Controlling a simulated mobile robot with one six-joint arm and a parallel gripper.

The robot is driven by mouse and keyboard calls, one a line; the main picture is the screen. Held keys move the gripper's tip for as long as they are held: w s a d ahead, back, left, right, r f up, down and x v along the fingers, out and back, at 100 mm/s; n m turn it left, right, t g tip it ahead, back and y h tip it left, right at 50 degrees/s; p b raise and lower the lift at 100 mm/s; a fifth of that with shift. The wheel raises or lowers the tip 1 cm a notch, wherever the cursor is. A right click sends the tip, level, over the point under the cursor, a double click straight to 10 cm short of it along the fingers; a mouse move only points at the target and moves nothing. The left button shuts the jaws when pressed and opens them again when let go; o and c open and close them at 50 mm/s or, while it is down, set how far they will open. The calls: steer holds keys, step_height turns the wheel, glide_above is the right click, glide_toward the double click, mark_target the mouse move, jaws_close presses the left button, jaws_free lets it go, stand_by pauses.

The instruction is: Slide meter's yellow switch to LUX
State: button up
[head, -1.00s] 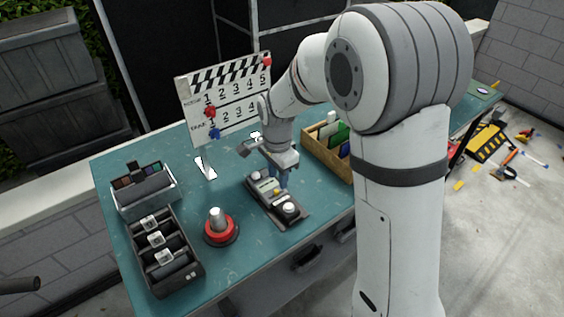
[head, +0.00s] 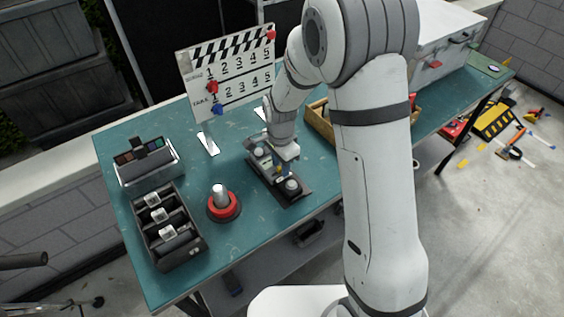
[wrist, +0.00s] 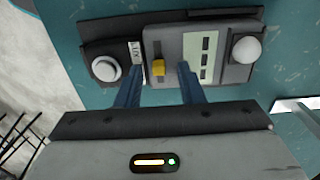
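The meter (head: 264,153) lies on the teal table, under my gripper in the head view. In the wrist view the grey meter (wrist: 188,45) shows a white dome (wrist: 247,50) at the right. Its yellow switch (wrist: 158,67) sits at the lower part of a dark vertical slot. The LUX label (wrist: 136,52) is left of the slot, toward its upper part. My gripper (wrist: 160,70) is open, with one blue finger on each side of the switch in the picture. I cannot tell whether either finger touches it.
A black base with a round white knob (wrist: 105,68) adjoins the meter. A red-based lamp-like object (head: 224,206), a black compartment tray (head: 168,253) and a palette box (head: 150,174) stand left. A clapperboard (head: 228,70) stands behind; a wooden box (head: 318,122) is at right.

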steer(key=shift+c, duration=0.4)
jaws_close()
